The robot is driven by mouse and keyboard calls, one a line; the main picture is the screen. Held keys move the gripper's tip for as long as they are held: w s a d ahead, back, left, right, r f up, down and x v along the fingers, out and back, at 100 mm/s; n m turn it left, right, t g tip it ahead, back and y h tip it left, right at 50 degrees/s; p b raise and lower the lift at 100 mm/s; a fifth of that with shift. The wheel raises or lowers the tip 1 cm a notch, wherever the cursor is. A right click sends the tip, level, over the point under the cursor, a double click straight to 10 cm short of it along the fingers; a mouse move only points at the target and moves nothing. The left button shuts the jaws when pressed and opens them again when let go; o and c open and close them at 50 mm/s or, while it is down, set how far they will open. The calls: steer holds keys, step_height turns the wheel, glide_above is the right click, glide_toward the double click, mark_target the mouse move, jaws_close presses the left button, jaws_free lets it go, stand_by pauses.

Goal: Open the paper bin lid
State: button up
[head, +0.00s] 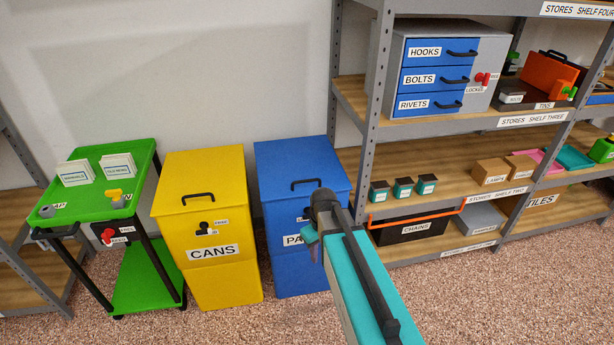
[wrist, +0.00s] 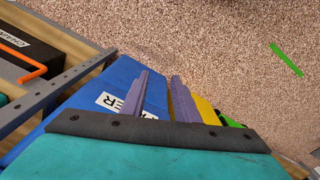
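The blue paper bin (head: 280,230) stands on the floor, right of the yellow bin. Its lid (head: 290,157) looks shut, with a black handle (head: 307,183) near the front edge. My arm hides the right part of its front and of its label. In the wrist view, the blue bin (wrist: 85,115) and the end of its label show beyond my gripper. My gripper (wrist: 160,76) has its two purple fingers apart with nothing visible between them. In the head view it is mostly hidden at my arm's end, in front of the bin.
A yellow cans bin (head: 205,225) stands close on the left. A green trolley (head: 130,190) carries two labelled boxes and a red knob. A steel shelf rack (head: 368,110) stands close on the right, with a chains box (head: 410,228) low down. The speckled floor in front is clear.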

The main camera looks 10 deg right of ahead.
steer(key=w+r+n+t, duration=0.1)
steer(key=w+r+n, duration=0.6)
steer(key=w+r, duration=0.65)
step_height(320, 180, up, 16)
steer(key=r+n, duration=0.1)
steer(key=n, duration=0.5)
glide_above(310, 180)
steer(key=s, duration=0.3)
steer(key=shift+f+t, duration=0.25)
steer(key=shift+t, duration=0.15)
steer(key=shift+f, duration=0.15)
steer(key=shift+w+f+p, duration=0.1)
steer(key=shift+w+f, duration=0.35)
steer(key=shift+f, duration=1.75)
steer(key=shift+w+f+p, duration=0.15)
steer(key=shift+w+f, duration=0.3)
steer(key=shift+f, duration=1.8)
steer(key=shift+w+f+p, duration=0.1)
steer(key=shift+w+f, duration=0.35)
steer(key=shift+f, duration=1.75)
steer(key=shift+c, duration=0.4)
jaws_close()
